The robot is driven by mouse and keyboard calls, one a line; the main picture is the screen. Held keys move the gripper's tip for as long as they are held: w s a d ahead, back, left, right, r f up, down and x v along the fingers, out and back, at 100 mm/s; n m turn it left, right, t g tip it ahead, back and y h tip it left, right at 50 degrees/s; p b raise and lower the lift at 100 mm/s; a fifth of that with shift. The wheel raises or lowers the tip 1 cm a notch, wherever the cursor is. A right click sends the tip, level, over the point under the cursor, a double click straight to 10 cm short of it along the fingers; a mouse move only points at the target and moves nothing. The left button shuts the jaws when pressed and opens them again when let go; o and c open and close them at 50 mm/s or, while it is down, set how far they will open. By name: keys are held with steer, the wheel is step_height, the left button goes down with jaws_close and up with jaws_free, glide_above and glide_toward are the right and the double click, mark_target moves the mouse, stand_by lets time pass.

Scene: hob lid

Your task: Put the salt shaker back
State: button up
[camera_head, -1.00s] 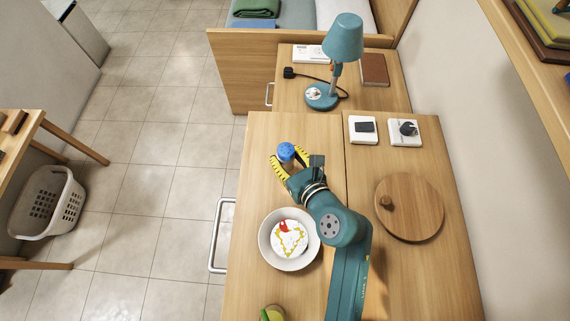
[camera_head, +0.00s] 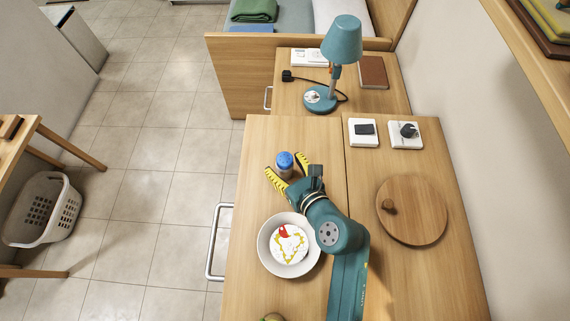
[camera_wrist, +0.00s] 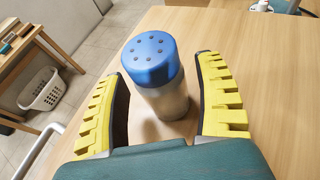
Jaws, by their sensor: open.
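The salt shaker (camera_head: 284,164) has a blue cap with holes and a pale, see-through body. It stands upright on the wooden counter (camera_head: 262,135), near its left edge. My gripper (camera_head: 288,171) is open, with its yellow ridged fingers pointing at the shaker. In the wrist view the shaker (camera_wrist: 158,78) stands between the two fingers of my gripper (camera_wrist: 166,100). A gap shows on the right side.
A round wooden lid (camera_head: 418,212) with a knob lies to the right. Two white switch plates (camera_head: 364,140) are at the back right. A teal lamp (camera_head: 342,42) stands farther back.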

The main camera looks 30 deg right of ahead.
steer(key=p+v, duration=0.3)
steer(key=v, duration=0.9)
steer(key=shift+a+p, duration=0.15)
steer(key=shift+p, duration=0.15)
steer(key=shift+w, duration=0.1)
